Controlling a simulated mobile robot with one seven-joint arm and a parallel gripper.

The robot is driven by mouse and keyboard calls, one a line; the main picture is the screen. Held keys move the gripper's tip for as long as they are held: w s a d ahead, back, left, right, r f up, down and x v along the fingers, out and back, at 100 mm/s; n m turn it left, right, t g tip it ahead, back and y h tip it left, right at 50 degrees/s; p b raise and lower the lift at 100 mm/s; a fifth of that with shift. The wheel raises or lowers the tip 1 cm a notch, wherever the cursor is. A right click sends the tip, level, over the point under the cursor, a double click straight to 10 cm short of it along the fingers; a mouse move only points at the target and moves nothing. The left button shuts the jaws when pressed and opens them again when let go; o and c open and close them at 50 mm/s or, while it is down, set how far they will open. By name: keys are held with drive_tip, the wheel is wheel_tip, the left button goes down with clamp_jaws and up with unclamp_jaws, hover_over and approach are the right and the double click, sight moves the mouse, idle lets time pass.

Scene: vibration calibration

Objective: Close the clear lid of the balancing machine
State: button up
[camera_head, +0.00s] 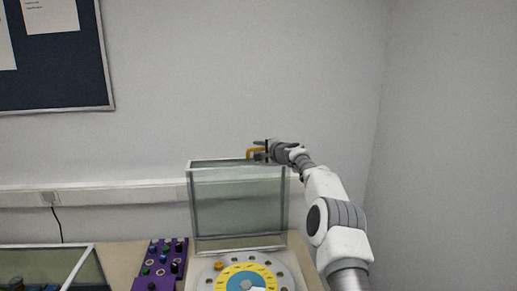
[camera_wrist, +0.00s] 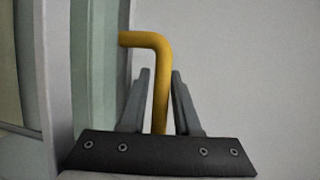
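The clear lid (camera_head: 238,204) of the balancing machine stands raised, its framed pane upright behind the round dial. A yellow handle (camera_head: 251,153) sits at the lid's top edge; it also shows in the wrist view (camera_wrist: 150,41). My gripper (camera_head: 262,152) is at the handle, at the lid's upper right. In the wrist view its two fingers (camera_wrist: 160,85) stand on either side of the handle's bar, with a narrow gap visible near the tips. The machine's disc has a yellow ring (camera_head: 231,271) and a blue centre. Whether the fingers touch the bar lower down is hard to see.
A purple panel with knobs (camera_head: 154,272) lies left of the machine on the beige table (camera_head: 122,262). A glass-sided case (camera_head: 50,259) stands at the far left. A wall trunking (camera_head: 100,194) runs behind. Air above the disc is clear.

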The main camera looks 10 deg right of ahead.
clamp_jaws()
idle(1.3)
